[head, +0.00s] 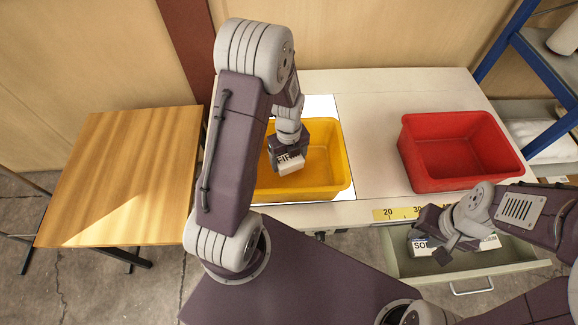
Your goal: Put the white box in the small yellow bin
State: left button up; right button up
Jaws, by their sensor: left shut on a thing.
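The yellow bin (338,182) stands on the pale table, partly hidden behind my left arm. My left gripper (289,155) points down over the bin's opening and is shut on the white box (292,165), which has dark printing on it. The box is within the bin's outline; I cannot tell whether it touches the floor of the bin. My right gripper (438,232) is above the open drawer at the lower right, and I cannot make out whether its fingers are open or shut.
A red bin (415,172), seemingly empty, stands on the table's right side. An open drawer (472,265) below the table edge holds a white printed box (489,242). A wooden table (120,170) is at left, bare. A blue shelf frame (545,68) stands at right.

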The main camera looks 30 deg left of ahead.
aim_at(288, 160)
pick_arm(q)
jog(key=f, duration=0.3)
jog(key=shift+s+d+f, duration=0.1)
jog(key=shift+s+f, duration=0.15)
jog(key=shift+s, duration=0.15)
jog(key=shift+w+f, duration=0.2)
jog(key=shift+f, duration=0.15)
jog(key=o, duration=1.4)
jog(key=shift+s, duration=0.1)
jog(key=shift+r, duration=0.1)
notch_tip(288, 160, up, 12)
jog(key=shift+r, duration=0.1)
jog(key=s+d+n, duration=0.1)
jog(key=s+n, duration=0.2)
jog(key=n, duration=0.5)
jog(key=s+d+r+n, duration=0.1)
jog(key=s+d+n, duration=0.1)
jog(key=n, duration=0.7)
jog(key=s+d+n+t, duration=0.1)
jog(key=s+n, duration=0.3)
jog(key=n, duration=0.4)
jog(key=shift+s+d+r+n, duration=0.15)
jog(key=shift+d+r+n, duration=0.2)
jog(key=shift+d, duration=0.3)
